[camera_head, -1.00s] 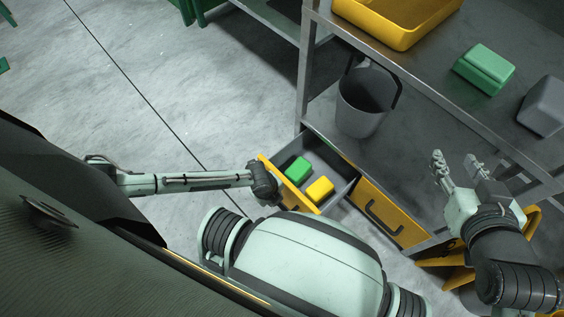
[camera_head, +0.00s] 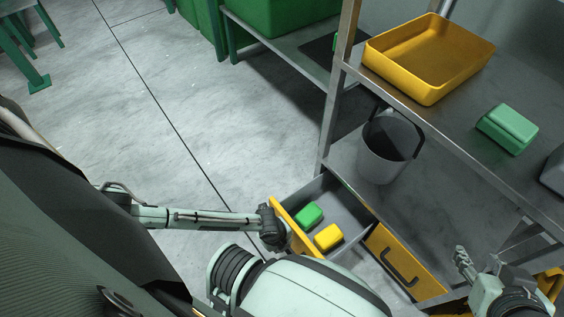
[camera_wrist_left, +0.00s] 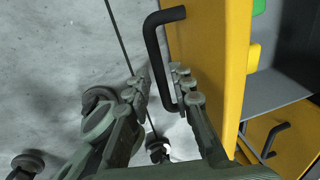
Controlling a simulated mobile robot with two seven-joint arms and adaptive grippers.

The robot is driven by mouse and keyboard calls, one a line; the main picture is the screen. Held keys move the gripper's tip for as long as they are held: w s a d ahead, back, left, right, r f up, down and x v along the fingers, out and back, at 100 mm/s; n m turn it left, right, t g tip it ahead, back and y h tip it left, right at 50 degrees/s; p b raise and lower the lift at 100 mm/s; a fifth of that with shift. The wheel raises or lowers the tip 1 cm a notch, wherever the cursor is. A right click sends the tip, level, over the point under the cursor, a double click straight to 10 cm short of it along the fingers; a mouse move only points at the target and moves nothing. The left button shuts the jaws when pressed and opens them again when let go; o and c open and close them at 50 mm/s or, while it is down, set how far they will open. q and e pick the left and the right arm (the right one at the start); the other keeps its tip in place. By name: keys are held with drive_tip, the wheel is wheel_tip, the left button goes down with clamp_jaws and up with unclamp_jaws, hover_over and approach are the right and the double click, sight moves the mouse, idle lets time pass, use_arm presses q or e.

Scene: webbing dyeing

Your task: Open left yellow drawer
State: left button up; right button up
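The left yellow drawer (camera_head: 294,228) is pulled out of the cabinet, its inside showing. A green block (camera_head: 309,214) and a yellow block (camera_head: 328,237) lie in it. My left gripper (camera_head: 271,227) is at the drawer's front. In the left wrist view, the black handle (camera_wrist_left: 155,50) on the yellow front (camera_wrist_left: 207,50) runs between the fingers of my left gripper (camera_wrist_left: 160,92), which are apart; firm contact is not clear. My right gripper (camera_head: 475,267) is open and empty at the lower right, right of the closed yellow drawer, partly cut off by its arm.
The second yellow drawer (camera_head: 403,264) with a black handle is closed. A grey bucket (camera_head: 384,150) stands on the shelf above. A yellow tray (camera_head: 430,60) and a green box (camera_head: 507,129) are on the upper shelf. The floor at left (camera_head: 140,120) is clear.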

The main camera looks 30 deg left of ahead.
use_arm(q)
drive_tip(key=shift+o, duration=0.4)
drive_tip(key=shift+a+r, duration=0.1)
drive_tip(key=shift+r, duration=0.2)
wheel_tip(320, 180, up, 7)
drive_tip(key=s, duration=0.1)
drive_tip(key=shift+a, duration=0.2)
drive_tip(key=shift+s+f, duration=0.1)
